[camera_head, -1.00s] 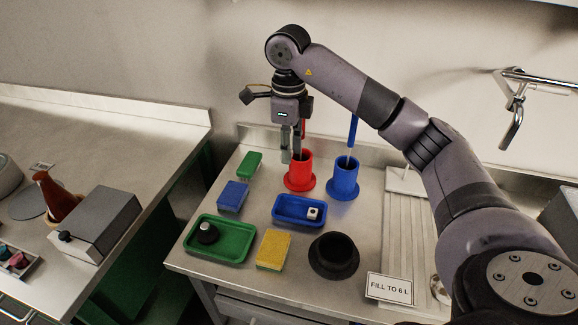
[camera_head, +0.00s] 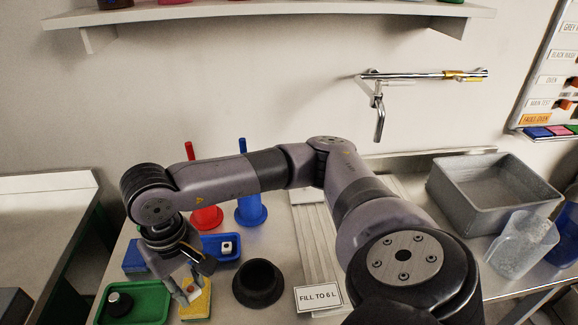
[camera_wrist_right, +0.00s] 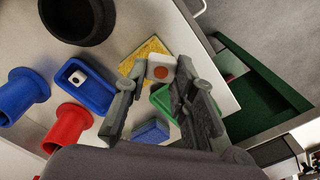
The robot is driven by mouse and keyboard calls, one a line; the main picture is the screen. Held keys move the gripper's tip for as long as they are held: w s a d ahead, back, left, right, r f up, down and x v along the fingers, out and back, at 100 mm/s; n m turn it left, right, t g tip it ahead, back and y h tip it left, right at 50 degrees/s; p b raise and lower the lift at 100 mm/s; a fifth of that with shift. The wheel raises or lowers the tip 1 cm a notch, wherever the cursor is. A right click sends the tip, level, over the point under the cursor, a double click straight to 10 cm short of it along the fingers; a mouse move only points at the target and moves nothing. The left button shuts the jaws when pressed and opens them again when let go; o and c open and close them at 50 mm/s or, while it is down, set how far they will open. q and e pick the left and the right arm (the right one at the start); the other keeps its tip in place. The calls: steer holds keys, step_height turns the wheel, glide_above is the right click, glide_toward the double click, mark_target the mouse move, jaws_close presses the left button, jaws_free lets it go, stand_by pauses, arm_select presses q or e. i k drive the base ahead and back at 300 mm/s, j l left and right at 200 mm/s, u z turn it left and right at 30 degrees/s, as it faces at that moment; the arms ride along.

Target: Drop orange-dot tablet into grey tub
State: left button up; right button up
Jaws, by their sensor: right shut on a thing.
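The orange-dot tablet, a white rounded block with an orange-red dot (camera_wrist_right: 161,71), is between the fingertips of my right gripper (camera_wrist_right: 160,82) in the right wrist view. In the head view this gripper (camera_head: 188,291) points down over the yellow sponge (camera_head: 197,304), left of the black bowl (camera_head: 259,284). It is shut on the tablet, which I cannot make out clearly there. The grey tub (camera_head: 494,193) is an open rectangular basin at the far right of the counter, well away from the gripper. My left gripper is not in view.
A blue tray (camera_head: 215,257) holds another white block (camera_head: 227,248). A green tray (camera_head: 150,306) holds a black-topped item. Red (camera_head: 206,217) and blue (camera_head: 251,211) holders stand behind. A clear jug (camera_head: 520,245) stands before the tub. A tap (camera_head: 379,110) juts from the wall.

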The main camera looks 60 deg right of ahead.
mark_target(489, 192)
steer(key=z, duration=3.2)
